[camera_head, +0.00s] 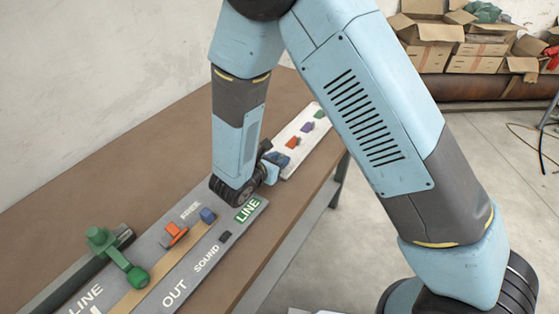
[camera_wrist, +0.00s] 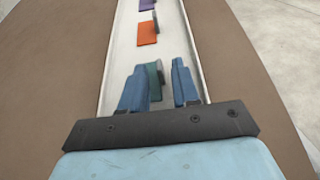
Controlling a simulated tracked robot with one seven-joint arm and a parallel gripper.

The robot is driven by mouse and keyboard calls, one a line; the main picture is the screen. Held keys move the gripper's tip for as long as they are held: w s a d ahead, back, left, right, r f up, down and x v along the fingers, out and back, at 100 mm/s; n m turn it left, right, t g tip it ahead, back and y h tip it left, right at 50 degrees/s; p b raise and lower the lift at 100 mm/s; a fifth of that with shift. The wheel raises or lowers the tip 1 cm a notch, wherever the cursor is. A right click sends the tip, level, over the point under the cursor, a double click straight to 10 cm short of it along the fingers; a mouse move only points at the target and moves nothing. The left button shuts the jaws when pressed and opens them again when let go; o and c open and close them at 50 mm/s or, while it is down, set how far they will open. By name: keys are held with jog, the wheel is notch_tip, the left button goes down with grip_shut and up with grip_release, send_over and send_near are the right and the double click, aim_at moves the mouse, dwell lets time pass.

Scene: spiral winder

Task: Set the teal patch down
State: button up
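The teal patch (camera_wrist: 153,82) is a small dark green-teal plate with a grey disc at its right side. In the wrist view it sits between the two blue fingers of my gripper (camera_wrist: 158,84), over the white tray (camera_wrist: 118,50). The left finger is close against the patch's edge. A narrow pale gap shows between the disc and the right finger. I cannot tell whether the patch touches the tray floor. In the head view my gripper (camera_head: 279,159) is low at the near end of the tray (camera_head: 296,163), and I cannot make out the teal patch there.
An orange patch (camera_wrist: 147,34) and a purple patch (camera_wrist: 146,5) lie farther along the tray. Left of my arm, a grey board (camera_head: 160,244) on the brown table (camera_head: 110,158) bears the words LINE, OUT and SOUND, an orange piece (camera_head: 174,234) and a green lever (camera_head: 120,256).

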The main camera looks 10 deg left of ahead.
jog(key=shift+r, duration=0.1)
jog(key=shift+s+a+r, duration=0.1)
jog(key=shift+s+r, duration=0.05)
jog(key=shift+s, duration=0.1)
jog(key=v, duration=1.1)
jog(key=shift+s, duration=0.2)
jog(key=w+d+r+m+g+h, duration=0.1)
jog(key=w+d+r+m+g, duration=0.25)
jog(key=d+r+m, duration=0.65)
jog(key=w+d+r+m+g+h, duration=0.25)
jog(key=d+r+m+g, duration=0.3)
jog(key=d, duration=0.85)
jog(key=s+d+r+m+t+y, duration=0.2)
jog(key=s+d+r+m+y, duration=0.6)
jog(key=d+r+m, duration=0.5)
jog(key=s+d+m, duration=0.2)
jog(key=d+m, duration=0.1)
jog(key=shift+s+r, duration=0.2)
jog(key=shift+r, duration=0.1)
